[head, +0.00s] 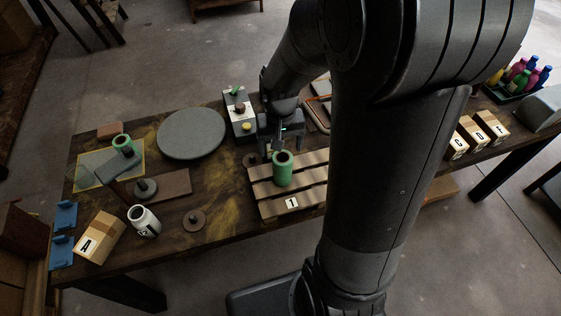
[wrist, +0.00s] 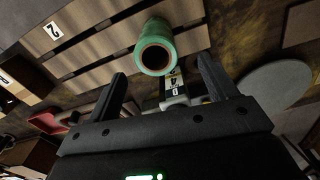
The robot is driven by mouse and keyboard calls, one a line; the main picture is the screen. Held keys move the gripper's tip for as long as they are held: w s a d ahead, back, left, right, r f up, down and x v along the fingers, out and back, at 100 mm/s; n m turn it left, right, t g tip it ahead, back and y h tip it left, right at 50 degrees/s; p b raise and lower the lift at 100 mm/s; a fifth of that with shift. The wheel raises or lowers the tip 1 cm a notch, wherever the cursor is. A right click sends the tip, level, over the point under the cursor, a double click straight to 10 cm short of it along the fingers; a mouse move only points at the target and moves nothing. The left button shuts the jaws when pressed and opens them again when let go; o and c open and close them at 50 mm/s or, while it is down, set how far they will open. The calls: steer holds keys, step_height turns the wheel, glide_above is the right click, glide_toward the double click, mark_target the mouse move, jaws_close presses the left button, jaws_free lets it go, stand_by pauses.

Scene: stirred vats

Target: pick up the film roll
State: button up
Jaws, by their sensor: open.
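A green film roll (head: 282,170) with a dark hollow core stands upright on a slatted wooden pallet (head: 265,207). In the wrist view the green roll (wrist: 160,36) shows its open end just beyond my fingertips. My gripper (head: 282,150) is open and empty, close behind the roll in the head view. In the wrist view my gripper (wrist: 162,68) has its two fingers spread wide, with the roll ahead of the gap. I cannot tell whether a finger touches it.
A control box (head: 240,117) with buttons stands behind the pallet. A round grey disc (head: 191,134), a white jar (head: 144,222) and a cardboard box (head: 100,238) are on the left. Several boxes (head: 491,125) are on the right. My arm hides part of the table.

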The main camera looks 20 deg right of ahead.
mark_target(282, 167)
steer(key=shift+s+d+f, duration=0.1)
steer(key=shift+s+f, duration=0.05)
steer(key=shift+f, duration=2.2)
steer(key=shift+s+d+f, duration=0.1)
steer(key=shift+f, duration=2.25)
steer(key=shift+c, duration=0.6)
steer(key=c, duration=1.1)
